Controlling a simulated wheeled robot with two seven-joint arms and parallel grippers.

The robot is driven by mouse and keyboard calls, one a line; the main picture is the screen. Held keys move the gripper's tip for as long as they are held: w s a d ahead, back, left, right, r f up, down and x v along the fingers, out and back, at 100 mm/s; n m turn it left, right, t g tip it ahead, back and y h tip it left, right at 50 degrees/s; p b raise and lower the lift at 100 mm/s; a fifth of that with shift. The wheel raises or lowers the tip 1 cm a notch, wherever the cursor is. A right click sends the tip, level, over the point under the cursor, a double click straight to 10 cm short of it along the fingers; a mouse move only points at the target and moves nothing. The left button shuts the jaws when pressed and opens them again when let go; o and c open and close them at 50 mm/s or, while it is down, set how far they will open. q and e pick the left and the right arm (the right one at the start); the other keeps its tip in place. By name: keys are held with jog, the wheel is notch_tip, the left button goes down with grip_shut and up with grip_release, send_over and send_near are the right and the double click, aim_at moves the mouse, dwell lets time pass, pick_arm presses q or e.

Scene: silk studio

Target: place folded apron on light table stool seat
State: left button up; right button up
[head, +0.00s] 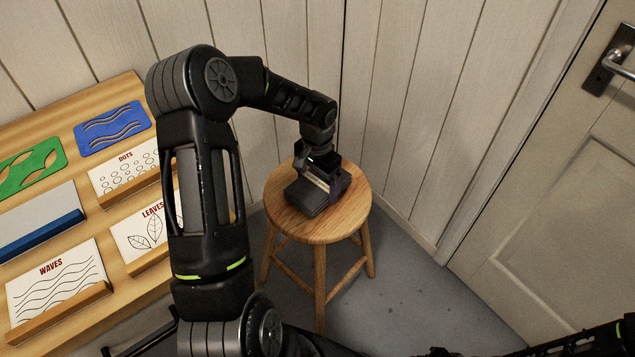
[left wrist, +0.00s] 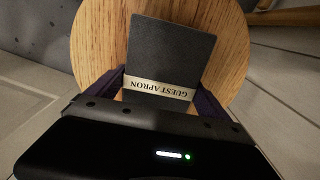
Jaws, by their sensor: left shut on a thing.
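The folded apron (head: 308,196) is a dark grey flat bundle over the seat of the round wooden stool (head: 345,215). In the left wrist view the apron (left wrist: 170,55) carries a pale band reading "GUEST APRON", and the stool seat (left wrist: 232,75) lies behind it. My left gripper (head: 322,180) is shut on the apron, with its fingers at the two ends of the band; the fingers also show in the left wrist view (left wrist: 158,92). Whether the apron touches the seat or is just above it I cannot tell.
A wooden table (head: 120,92) on the left holds a blue stencil (head: 112,128), a green stencil (head: 30,168) and cards such as the waves card (head: 58,283). Plank walls meet behind the stool. A door (head: 560,190) is on the right. Grey floor is clear right of the stool.

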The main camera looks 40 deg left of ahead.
aim_at(318, 183)
pick_arm(q)
jog(key=shift+f, duration=0.15)
jog(key=o, duration=1.3)
jog(key=shift+o, duration=0.2)
jog(key=shift+r, duration=0.3)
notch_tip(318, 183, up, 12)
jog(key=p, duration=0.1)
jog(key=shift+f, duration=0.15)
